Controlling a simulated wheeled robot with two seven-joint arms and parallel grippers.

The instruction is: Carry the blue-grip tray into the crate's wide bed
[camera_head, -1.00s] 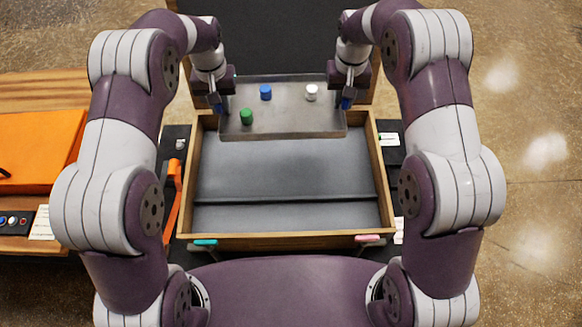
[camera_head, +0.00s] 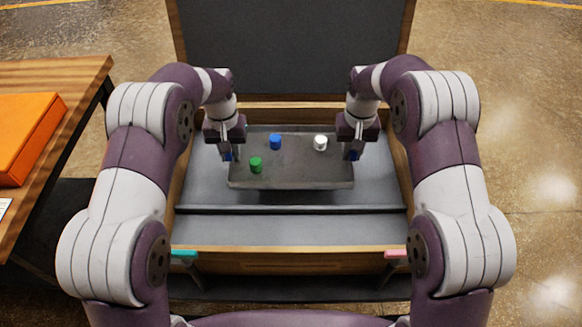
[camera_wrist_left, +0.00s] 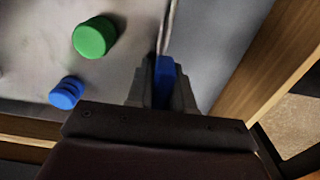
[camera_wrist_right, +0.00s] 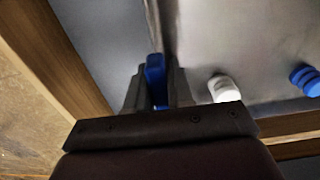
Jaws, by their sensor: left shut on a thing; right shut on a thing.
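The grey metal tray (camera_head: 300,172) is held level between my two grippers, over the wide rear bed (camera_head: 200,195) of the wooden crate (camera_head: 300,258). A green cylinder (camera_head: 256,165), a blue one (camera_head: 275,142) and a white one (camera_head: 320,143) stand upright on it. My left gripper (camera_head: 228,154) is shut on the tray's left blue grip (camera_wrist_left: 164,80). My right gripper (camera_head: 352,152) is shut on the right blue grip (camera_wrist_right: 155,78). A dark shadow shows below the tray's front edge. I cannot tell how high the tray is above the bed.
A divider (camera_head: 300,208) separates the wide bed from a narrower front strip (camera_head: 290,229). The crate's dark lid (camera_head: 295,45) stands open behind. Teal (camera_head: 184,253) and pink (camera_head: 396,254) tabs are on the front. A wooden table (camera_head: 75,75) with an orange case (camera_head: 25,135) stands left.

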